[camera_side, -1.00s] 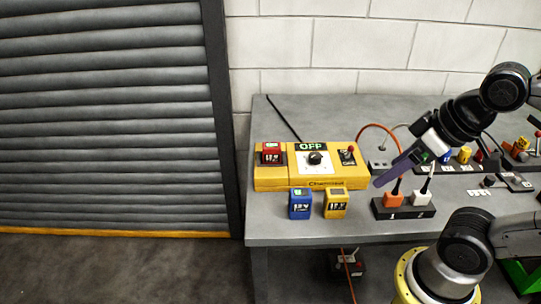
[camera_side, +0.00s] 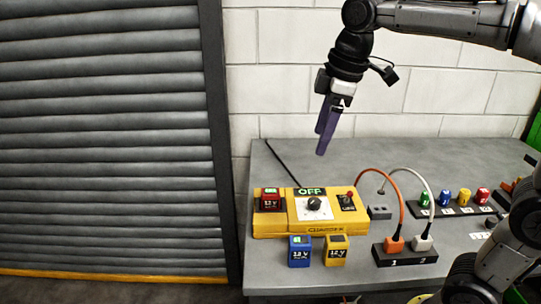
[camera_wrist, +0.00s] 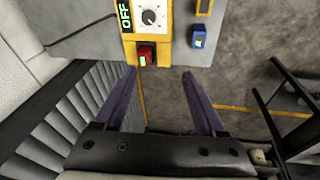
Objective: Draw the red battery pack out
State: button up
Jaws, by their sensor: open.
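The red battery pack (camera_side: 271,201) sits upright in the left end of the yellow striper unit (camera_side: 303,229). It also shows in the wrist view (camera_wrist: 146,55), at the unit's edge, with a lit green patch on its top. The unit's sign (camera_side: 310,191) reads OFF beside a dark knob (camera_side: 314,204). My gripper (camera_side: 322,141) has purple fingers, open and empty, pointing down. It hangs well above the unit, up and to the right of the red pack in the side view. In the wrist view the red pack appears just beyond the fingertips (camera_wrist: 160,73), nearer the left one.
A blue pack (camera_side: 299,251) and a yellow pack (camera_side: 336,250) stand in front of the unit. A black socket strip (camera_side: 405,255) with orange and white plugs is to the right, cables rising behind. Several small coloured pieces stand on a dark rack (camera_side: 456,211) farther right.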

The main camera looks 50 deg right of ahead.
jog(key=w+f+n+g, duration=0.15)
jog(key=w+f, duration=0.25)
jog(key=w, duration=0.6)
jog(key=g, duration=0.1)
send_near(270, 191)
jog(key=shift+g, duration=0.25)
jog(key=shift+w+f, duration=0.15)
jog(key=shift+f, duration=4.6)
jog(key=shift+c, duration=0.3)
grip_shut()
